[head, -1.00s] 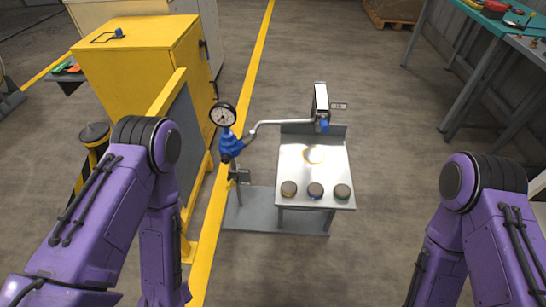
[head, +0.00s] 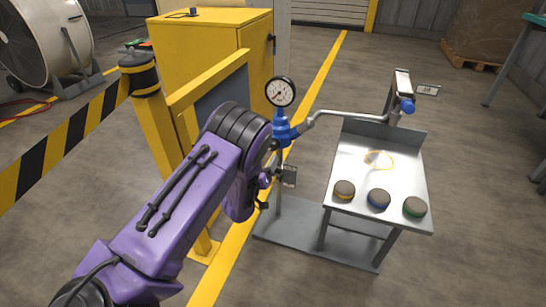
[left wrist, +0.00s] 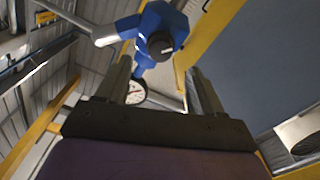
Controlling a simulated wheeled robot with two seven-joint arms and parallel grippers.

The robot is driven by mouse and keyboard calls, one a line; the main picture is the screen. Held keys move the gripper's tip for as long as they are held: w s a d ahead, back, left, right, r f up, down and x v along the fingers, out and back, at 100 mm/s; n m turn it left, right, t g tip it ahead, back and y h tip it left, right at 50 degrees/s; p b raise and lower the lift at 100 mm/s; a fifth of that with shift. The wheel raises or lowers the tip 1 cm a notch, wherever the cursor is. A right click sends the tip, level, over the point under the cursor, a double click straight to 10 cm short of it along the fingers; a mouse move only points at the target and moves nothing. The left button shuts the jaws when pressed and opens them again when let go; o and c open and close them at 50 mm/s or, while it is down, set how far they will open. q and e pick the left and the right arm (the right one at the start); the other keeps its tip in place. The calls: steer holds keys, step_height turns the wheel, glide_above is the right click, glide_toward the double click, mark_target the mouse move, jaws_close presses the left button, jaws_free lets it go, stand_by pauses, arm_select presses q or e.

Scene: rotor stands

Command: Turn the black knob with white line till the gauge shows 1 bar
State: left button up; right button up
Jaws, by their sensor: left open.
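The gauge (head: 280,91) has a white round face and black rim; its reading is too small to tell. It tops the blue regulator (head: 283,133) on a grey post. In the left wrist view the black knob (left wrist: 161,46) faces me on the blue body, with a faint pale mark; the gauge (left wrist: 133,93) is partly behind a finger. My left gripper (head: 270,178) is just below the regulator in the head view, partly hidden by my arm. In the left wrist view its fingers stand apart, empty, with the knob beyond them, between their tips. My right gripper is out of view.
A silver pipe (head: 350,115) runs right from the regulator over a metal table (head: 385,160) bearing three dark round pads with coloured rims. A yellow cabinet (head: 205,50) and a yellow-framed panel stand left.

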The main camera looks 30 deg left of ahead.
mark_target(272, 148)
arm_select(q)
steer(key=b+x, duration=0.2)
steer(key=x, duration=0.7)
steer(key=shift+a, duration=0.1)
steer(key=shift+s, duration=0.1)
steer(key=c, duration=1)
steer(key=shift+c, duration=0.2)
steer(key=shift+m, duration=0.4)
steer(key=m, duration=0.3)
steer(key=shift+m+p, duration=0.3)
steer(key=shift+m, duration=2.2)
